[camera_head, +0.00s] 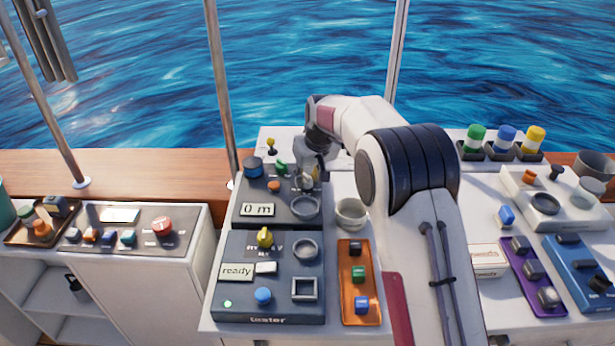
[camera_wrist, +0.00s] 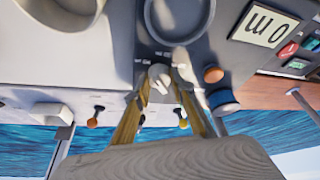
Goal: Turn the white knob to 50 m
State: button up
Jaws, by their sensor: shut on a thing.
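The white knob (camera_wrist: 159,77) sits on the dark grey upper panel (camera_head: 272,190), and in the wrist view it is between the fingertips of my gripper (camera_wrist: 168,72). My gripper (camera_head: 309,178) is shut on it from above. In the head view the gripper mostly hides the knob. The panel's display (camera_head: 257,210) reads "0 m"; it also shows upside down in the wrist view (camera_wrist: 265,25). The marks around the knob are too small to read.
On the same panel are a round ring (camera_head: 305,208), an orange button (camera_head: 274,186), a blue knob (camera_head: 253,167) and a green control (camera_head: 282,169) close by. A white bowl (camera_head: 351,213) stands just right. The tester panel (camera_head: 268,319) with a yellow knob (camera_head: 265,237) lies in front.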

jog(key=shift+m, duration=0.6)
jog(key=shift+a+m+t+h, duration=0.15)
jog(key=shift+m+t+h, duration=0.15)
jog(key=shift+m+h, duration=1.4)
jog(key=shift+m, duration=2.1)
jog(key=o, duration=1.1)
jog(key=shift+a+r, duration=0.1)
